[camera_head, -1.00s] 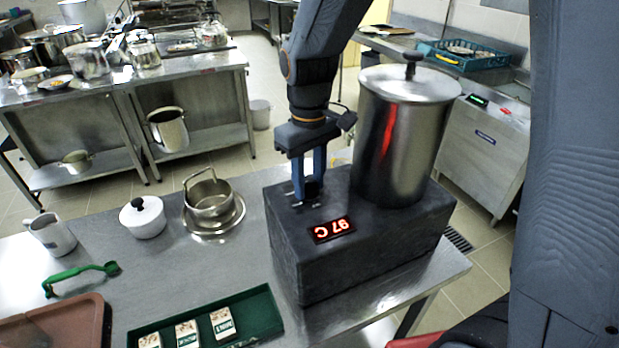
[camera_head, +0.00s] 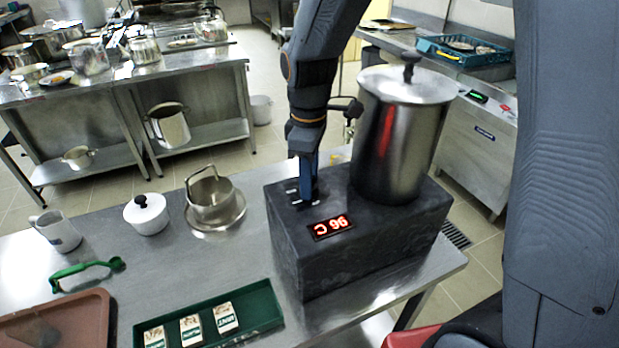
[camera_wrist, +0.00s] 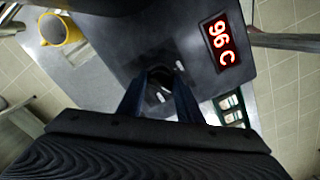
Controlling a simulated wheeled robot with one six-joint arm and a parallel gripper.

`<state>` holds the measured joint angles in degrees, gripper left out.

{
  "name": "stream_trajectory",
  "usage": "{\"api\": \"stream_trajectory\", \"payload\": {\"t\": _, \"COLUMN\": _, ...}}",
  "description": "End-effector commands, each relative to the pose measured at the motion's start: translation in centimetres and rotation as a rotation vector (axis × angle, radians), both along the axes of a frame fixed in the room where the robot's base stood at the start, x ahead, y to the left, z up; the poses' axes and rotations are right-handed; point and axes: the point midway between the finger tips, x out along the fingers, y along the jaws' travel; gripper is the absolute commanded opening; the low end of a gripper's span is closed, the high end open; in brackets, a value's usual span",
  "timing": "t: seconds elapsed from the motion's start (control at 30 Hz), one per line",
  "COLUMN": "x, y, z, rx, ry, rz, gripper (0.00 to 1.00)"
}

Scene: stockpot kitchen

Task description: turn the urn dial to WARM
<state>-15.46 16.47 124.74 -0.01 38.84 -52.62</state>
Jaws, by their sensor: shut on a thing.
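The urn is a tall steel pot (camera_head: 395,150) with a lid and black knob, standing on a dark box base (camera_head: 350,260). A red display (camera_head: 332,228) on the base reads 96 C, upside down in the head view; it also shows in the wrist view (camera_wrist: 219,42). My gripper (camera_head: 307,196) points down at the top of the base, left of the pot. In the wrist view its fingers (camera_wrist: 160,85) are shut on the dark dial (camera_wrist: 160,76). White marks lie around the dial. The fingers hide much of it, and I cannot read which setting it points to.
A green tray (camera_head: 262,306) with several small labelled blocks lies in front. A yellow mug (camera_wrist: 62,30) shows in the wrist view.

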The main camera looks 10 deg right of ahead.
Motion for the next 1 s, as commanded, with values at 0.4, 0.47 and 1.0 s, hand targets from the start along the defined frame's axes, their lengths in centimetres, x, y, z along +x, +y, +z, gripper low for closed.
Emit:
{"api": "stream_trajectory", "payload": {"t": 0.4, "x": 0.19, "y": 0.12, "z": 0.18, "rx": 0.002, "ry": -0.005, "rz": 0.009, "gripper": 0.10}}
{"api": "stream_trajectory", "payload": {"t": 0.47, "x": 0.19, "y": 0.12, "z": 0.18, "rx": 0.002, "ry": -0.005, "rz": 0.008, "gripper": 0.36}}
{"api": "stream_trajectory", "payload": {"t": 1.0, "x": 0.05, "y": 0.00, "z": 0.04, "rx": 0.001, "ry": -0.001, "rz": 0.007, "gripper": 0.51}}
